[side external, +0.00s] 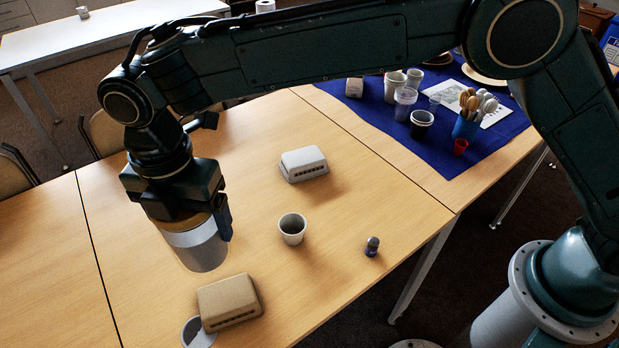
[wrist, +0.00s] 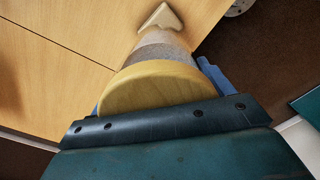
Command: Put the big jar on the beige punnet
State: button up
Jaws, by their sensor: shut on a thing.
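My gripper (side external: 190,214) is shut on the big jar (side external: 203,249), a wide grey see-through cylinder, and holds it upright above the table. In the wrist view the jar's round pale wooden lid (wrist: 150,86) fills the middle, with its grey body (wrist: 160,50) beyond. The beige punnet (side external: 230,301) lies upside down on the table, just below the jar in the side view. The jar is apart from it. A beige corner, likely this punnet (wrist: 164,17), shows past the jar in the wrist view; the rest is hidden there.
A round grey-rimmed thing (side external: 197,333) stands against the beige punnet's left side, partly cut off. Cups and utensils crowd the blue cloth (side external: 462,160). The table's left is clear.

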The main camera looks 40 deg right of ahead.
notch_tip(320, 180, down, 11)
dwell(0.4)
jog(key=shift+f, duration=0.1)
jog(key=shift+f, duration=2.1)
jog(key=shift+f, duration=0.15)
jog(key=o, duration=2)
notch_tip(320, 180, up, 12)
jog(key=shift+r, duration=0.1)
